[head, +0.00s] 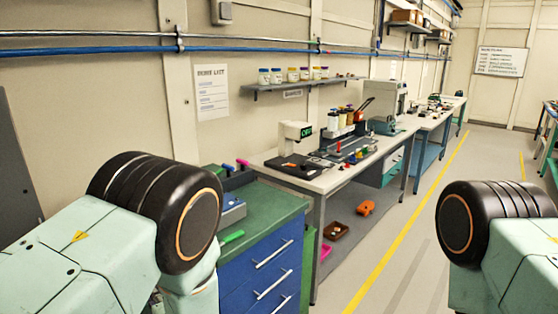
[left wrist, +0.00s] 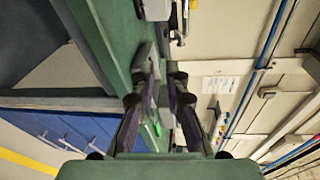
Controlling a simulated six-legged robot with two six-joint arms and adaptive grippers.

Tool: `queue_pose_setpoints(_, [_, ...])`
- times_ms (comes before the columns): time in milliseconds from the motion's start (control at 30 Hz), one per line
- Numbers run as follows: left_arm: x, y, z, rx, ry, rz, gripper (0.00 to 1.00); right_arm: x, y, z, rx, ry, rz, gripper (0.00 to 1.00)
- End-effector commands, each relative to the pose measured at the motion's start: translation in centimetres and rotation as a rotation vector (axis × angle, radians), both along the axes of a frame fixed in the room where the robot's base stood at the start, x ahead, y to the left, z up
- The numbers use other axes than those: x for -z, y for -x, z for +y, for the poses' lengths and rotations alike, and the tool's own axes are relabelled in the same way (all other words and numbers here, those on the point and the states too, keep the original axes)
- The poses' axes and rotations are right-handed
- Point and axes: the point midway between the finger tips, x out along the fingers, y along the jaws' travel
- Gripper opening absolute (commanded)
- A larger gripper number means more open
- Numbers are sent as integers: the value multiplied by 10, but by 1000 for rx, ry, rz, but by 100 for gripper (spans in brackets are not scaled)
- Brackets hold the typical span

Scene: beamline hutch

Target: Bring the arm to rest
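My left gripper (left wrist: 163,75) shows in the left wrist view, with two dark fingers and a visible gap between their tips. Nothing is held in the gap. The green top of the blue drawer cabinet (head: 278,212) lies behind the fingers in that view, and a small bright green item (left wrist: 157,129) shows between them. In the head view only parts of my two arms show, at the lower left and lower right. My left gripper is hidden there, and my right gripper is in neither view.
A white-topped workbench (head: 318,184) with instruments runs along the wall beyond the cabinet. A blue-grey box (head: 232,210) stands on the cabinet near my left arm. An orange item (head: 366,208) and a brown bin (head: 336,231) are low under the bench. Open floor lies right of the yellow line (head: 405,228).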

Motion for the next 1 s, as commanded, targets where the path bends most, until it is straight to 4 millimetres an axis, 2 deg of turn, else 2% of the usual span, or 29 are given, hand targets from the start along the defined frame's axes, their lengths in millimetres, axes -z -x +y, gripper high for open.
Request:
queue_pose_setpoints(167, [41, 15, -9, 39, 303, -36, 13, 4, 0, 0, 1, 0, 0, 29])
queue_pose_setpoints(267, [73, 33, -13, 27, 492, -26, 13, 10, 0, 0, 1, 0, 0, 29])
queue_pose_setpoints(367, [108, 58, -17, -19, 680, 4, 13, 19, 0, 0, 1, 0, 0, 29])
queue_pose_setpoints(467, [145, 93, -21, -101, 863, 52, 13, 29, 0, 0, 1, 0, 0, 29])
queue_pose_setpoints(567, [181, 137, -25, -222, 1035, 116, 13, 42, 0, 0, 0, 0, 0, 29])
queue_pose_setpoints(700, [228, 215, -33, -453, 1235, 234, 13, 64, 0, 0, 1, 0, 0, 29])
queue_pose_setpoints(767, [244, 252, -37, -558, 1296, 294, 13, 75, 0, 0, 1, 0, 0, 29])
queue_pose_setpoints(800, [254, 277, -40, -624, 1328, 337, 13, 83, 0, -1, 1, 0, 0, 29])
queue_pose_setpoints(900, [271, 330, -48, -740, 1371, 450, 13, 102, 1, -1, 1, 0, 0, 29])
queue_pose_setpoints(1000, [282, 356, -50, -782, 1384, 505, 13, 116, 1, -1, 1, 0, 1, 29])
